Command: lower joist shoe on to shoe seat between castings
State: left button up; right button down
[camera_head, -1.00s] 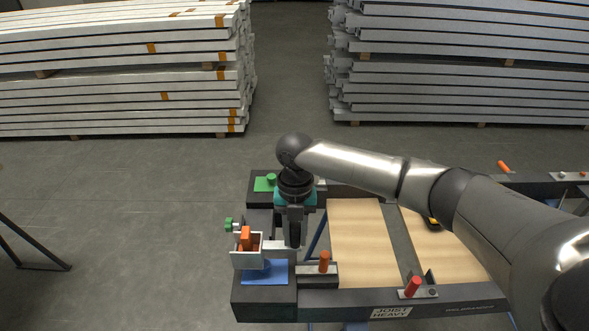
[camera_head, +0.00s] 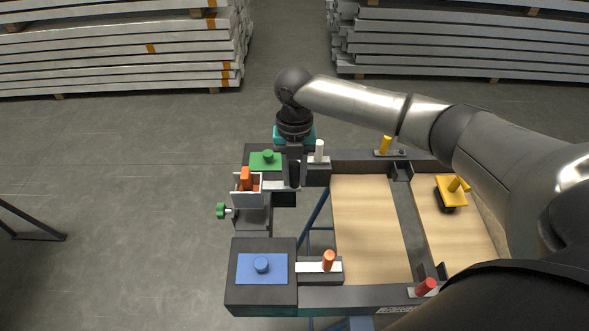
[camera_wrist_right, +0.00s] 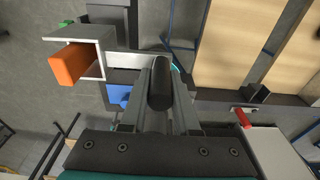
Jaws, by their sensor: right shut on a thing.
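The joist shoe (camera_head: 247,200) is a light-grey open box with an orange block (camera_head: 246,178) upright in it and a flat arm on its right side. The shoe is between the green-plated casting (camera_head: 258,162) at the back and the blue-plated casting (camera_head: 264,297) in front, nearer the green one. The shoe seat (camera_head: 252,222) shows below, partly hidden; I cannot tell whether they touch. The shoe also shows in the right wrist view (camera_wrist_right: 88,42). My left gripper is out of view.
A green knob (camera_head: 221,211) sticks out left of the seat. The dark frame (camera_head: 350,297) bears clamps with white, orange, yellow and red handles. Wooden boards (camera_head: 365,230) and a yellow tool (camera_head: 452,190) lie to the right.

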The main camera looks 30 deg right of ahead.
aim_at(294, 186)
jog(key=shift+f+b, duration=0.65)
notch_tip(294, 186, down, 3)
jog(key=b, duration=0.3)
jog(key=shift+r, duration=0.1)
jog(key=shift+w+f+b, duration=0.1)
jog(key=shift+f+b, duration=0.2)
jog(key=shift+f, duration=1)
jog(key=shift+p, duration=0.4)
jog(key=shift+f, duration=0.2)
jog(key=c, duration=0.6)
grip_release()
jog(key=shift+s+f, duration=0.1)
jog(key=shift+s, duration=0.1)
